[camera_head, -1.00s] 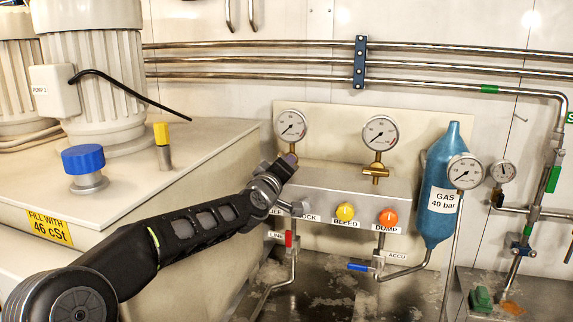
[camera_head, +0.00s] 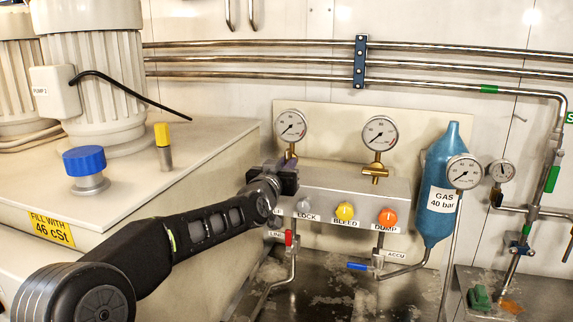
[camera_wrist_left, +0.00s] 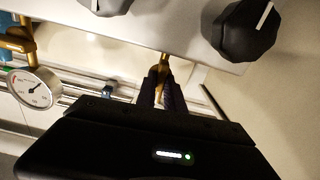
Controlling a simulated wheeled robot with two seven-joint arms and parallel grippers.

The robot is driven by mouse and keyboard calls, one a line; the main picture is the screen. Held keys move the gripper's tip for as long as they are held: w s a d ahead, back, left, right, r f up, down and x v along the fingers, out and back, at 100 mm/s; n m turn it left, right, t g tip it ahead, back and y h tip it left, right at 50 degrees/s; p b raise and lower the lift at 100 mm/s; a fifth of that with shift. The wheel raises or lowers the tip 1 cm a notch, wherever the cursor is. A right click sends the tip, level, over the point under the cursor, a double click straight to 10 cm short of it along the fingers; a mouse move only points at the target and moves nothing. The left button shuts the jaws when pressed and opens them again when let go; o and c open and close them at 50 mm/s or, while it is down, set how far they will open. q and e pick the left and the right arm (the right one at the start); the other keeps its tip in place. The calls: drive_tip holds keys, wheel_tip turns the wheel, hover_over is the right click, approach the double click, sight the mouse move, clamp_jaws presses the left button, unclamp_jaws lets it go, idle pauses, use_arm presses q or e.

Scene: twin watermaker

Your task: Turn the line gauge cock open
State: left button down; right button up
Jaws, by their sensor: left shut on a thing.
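The line gauge (camera_head: 292,126) is the round white dial at the left of the back plate. A short brass stem (camera_head: 291,151) shows under it. My left gripper (camera_head: 289,168) is at the foot of this stem, above the left end of the manifold block (camera_head: 330,183), and hides the cock there in the head view. In the left wrist view the gripper's fingers (camera_wrist_left: 159,92) are shut on a narrow brass piece (camera_wrist_left: 163,71), which appears to be the line gauge cock. Its exact angle is hard to tell. My right gripper is not in view.
A second gauge (camera_head: 380,133) with a brass cock (camera_head: 376,172) stands to the right. Yellow (camera_head: 345,211) and orange (camera_head: 388,217) knobs are on the block's front. A blue gas bottle (camera_head: 440,190) is further right. A tank top (camera_head: 150,160) lies left.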

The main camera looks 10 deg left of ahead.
use_arm(q)
drive_tip(key=shift+f+m, duration=0.1)
drive_tip(key=shift+m, duration=0.3)
drive_tip(key=c, duration=1.4)
unclamp_jaws()
drive_tip(key=shift+c, duration=0.2)
drive_tip(key=shift+s, duration=0.55)
drive_tip(key=s+b, duration=0.2)
drive_tip(key=s, duration=0.4)
drive_tip(key=shift+s+a, duration=0.25)
drive_tip(key=shift+s, duration=0.1)
